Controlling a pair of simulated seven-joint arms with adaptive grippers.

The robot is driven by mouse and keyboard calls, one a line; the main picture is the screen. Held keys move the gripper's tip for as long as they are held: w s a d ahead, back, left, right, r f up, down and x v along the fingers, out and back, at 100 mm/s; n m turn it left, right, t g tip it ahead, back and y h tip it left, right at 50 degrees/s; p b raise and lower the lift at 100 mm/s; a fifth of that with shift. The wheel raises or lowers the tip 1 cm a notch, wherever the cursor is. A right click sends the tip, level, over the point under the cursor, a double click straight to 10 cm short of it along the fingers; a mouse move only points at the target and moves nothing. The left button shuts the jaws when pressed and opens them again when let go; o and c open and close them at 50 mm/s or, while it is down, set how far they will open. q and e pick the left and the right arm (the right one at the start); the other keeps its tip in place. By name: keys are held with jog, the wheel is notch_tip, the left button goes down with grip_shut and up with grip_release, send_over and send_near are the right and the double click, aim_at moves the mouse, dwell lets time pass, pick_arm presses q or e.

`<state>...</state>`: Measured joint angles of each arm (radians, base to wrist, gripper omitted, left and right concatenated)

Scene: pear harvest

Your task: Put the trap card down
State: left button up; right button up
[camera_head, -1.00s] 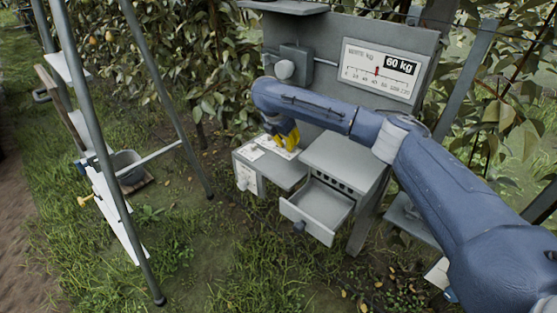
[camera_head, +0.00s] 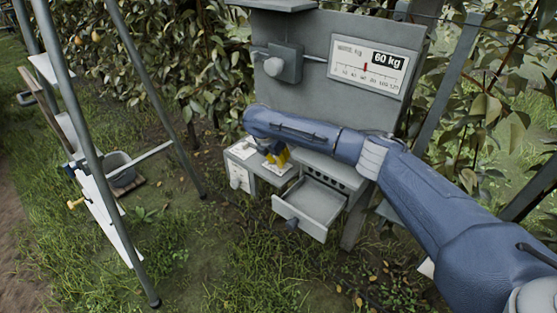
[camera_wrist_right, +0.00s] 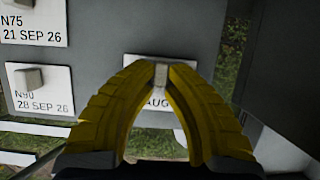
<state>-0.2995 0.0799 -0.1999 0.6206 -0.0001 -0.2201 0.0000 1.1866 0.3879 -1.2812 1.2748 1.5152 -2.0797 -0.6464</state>
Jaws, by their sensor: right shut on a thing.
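My right gripper (camera_head: 278,158), with yellow fingers, is low over the grey side box at the left of the open drawer. In the wrist view its fingertips (camera_wrist_right: 161,74) are shut on the small grey grip block of a white trap card (camera_wrist_right: 152,104). "AUG" shows on this card between the fingers; the rest of its print is hidden. The card is over a grey surface; I cannot tell whether it touches. Two other cards with grey blocks, N75 (camera_wrist_right: 42,36) and N90 (camera_wrist_right: 52,103), lie at the left. My left gripper is not in view.
A grey drawer (camera_head: 327,208) stands open and looks empty. The side box (camera_head: 268,182) is left of it. Behind is a grey panel with a "60 kg" scale (camera_head: 368,68). Ladder legs (camera_head: 163,110) stand at the left, with grass between.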

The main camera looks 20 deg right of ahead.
jog(key=shift+f, duration=0.15)
jog(key=o, duration=0.7)
jog(key=shift+o, duration=0.2)
jog(key=v, duration=1.2)
jog(key=shift+a, duration=0.1)
